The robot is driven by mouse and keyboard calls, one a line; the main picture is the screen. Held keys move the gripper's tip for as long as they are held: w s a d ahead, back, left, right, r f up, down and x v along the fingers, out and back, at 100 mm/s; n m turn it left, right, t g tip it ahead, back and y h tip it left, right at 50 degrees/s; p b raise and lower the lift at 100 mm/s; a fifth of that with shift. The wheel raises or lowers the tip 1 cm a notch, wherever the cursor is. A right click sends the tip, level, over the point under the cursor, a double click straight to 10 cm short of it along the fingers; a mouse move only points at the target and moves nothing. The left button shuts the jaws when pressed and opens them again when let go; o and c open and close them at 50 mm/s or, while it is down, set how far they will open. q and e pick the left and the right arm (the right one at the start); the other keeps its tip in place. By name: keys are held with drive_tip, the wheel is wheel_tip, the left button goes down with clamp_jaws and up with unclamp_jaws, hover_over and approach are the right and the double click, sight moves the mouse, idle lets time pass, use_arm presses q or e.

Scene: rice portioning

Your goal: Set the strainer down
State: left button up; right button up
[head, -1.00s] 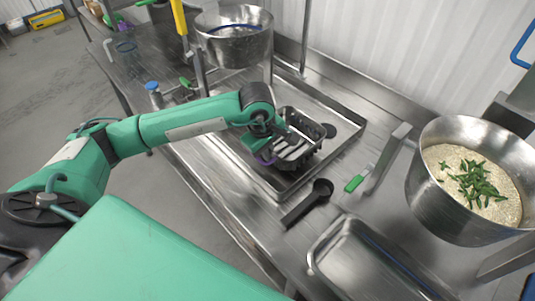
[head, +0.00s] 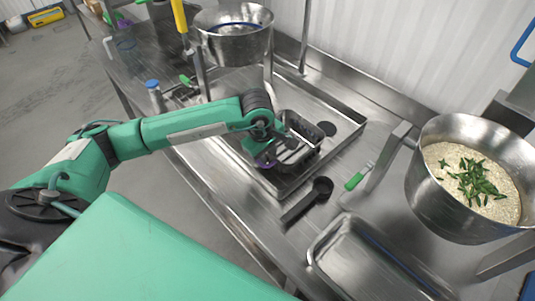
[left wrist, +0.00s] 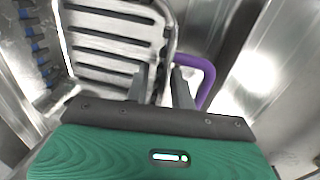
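The strainer (head: 292,150) is a metal basket with slots, inside the shallow metal tray in the head view. In the left wrist view the slotted strainer (left wrist: 105,42) fills the upper left, with a purple handle loop (left wrist: 207,78) beside the fingers. My left gripper (head: 270,150) is at the strainer's near left side. In the left wrist view my left gripper (left wrist: 161,82) has its fingers close together around the strainer's wire edge. Whether the strainer's underside touches the tray floor is hidden. My right gripper is not in view.
The metal tray (head: 347,140) has raised rims. A black ladle (head: 305,200) lies in front of it, and a green-handled tool (head: 358,177) to the right. A pot of rice with green pieces (head: 435,205) stands at right. A metal bowl (head: 234,48) stands behind.

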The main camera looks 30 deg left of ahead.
use_arm(q)
drive_tip(key=shift+r, duration=0.35)
wheel_tip(320, 180, up, 11)
drive_tip(key=s+b, duration=0.2)
drive_tip(key=b, duration=0.1)
drive_tip(key=shift+a+r, duration=0.2)
drive_tip(key=shift+a, duration=0.15)
drive_tip(key=shift+f, duration=0.1)
